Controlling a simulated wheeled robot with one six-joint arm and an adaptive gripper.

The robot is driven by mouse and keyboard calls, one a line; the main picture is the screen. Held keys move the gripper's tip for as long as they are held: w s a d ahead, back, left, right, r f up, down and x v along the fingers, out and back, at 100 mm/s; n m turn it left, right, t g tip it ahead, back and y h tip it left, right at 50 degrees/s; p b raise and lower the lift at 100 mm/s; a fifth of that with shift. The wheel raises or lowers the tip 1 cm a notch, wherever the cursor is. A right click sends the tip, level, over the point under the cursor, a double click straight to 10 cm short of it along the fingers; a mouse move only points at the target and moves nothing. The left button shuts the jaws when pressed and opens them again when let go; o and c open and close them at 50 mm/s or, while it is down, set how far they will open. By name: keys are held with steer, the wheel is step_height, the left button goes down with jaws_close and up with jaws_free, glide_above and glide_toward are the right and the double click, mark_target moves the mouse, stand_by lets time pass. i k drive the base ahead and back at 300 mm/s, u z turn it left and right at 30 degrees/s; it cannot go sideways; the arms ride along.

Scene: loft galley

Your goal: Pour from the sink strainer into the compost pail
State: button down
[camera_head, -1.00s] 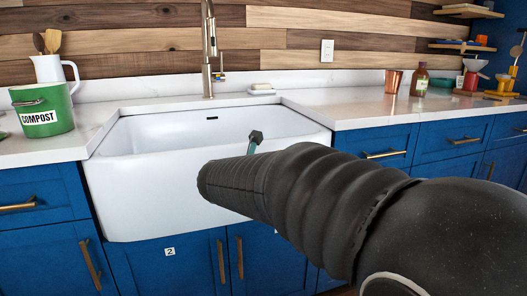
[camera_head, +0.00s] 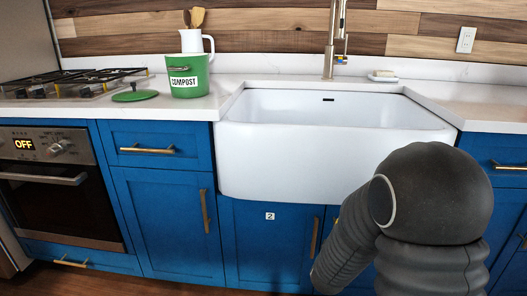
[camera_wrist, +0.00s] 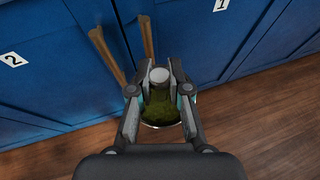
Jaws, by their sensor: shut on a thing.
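The green compost pail (camera_head: 187,78) stands upright and open on the counter left of the sink, with a "COMPOST" label on its front. Its green lid (camera_head: 134,96) lies on the counter to its left. In the wrist view my gripper (camera_wrist: 160,88) is shut on the sink strainer (camera_wrist: 162,124), a round vessel with a metal rim and dark green matter inside. The strainer is held in front of the blue cabinet doors, above the wood floor. My arm hides the gripper and strainer in the head view.
The white apron sink (camera_head: 330,150) juts out in front of the counter, right of the pail. A white pitcher (camera_head: 196,42) with wooden utensils stands behind the pail. A gas cooktop (camera_head: 70,84) is at left. Brass handles (camera_head: 205,212) stick out from the cabinets.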

mark_target(189, 74)
steer(key=u, duration=2.8)
steer(key=i, duration=1.3)
steer(key=z, duration=3.25)
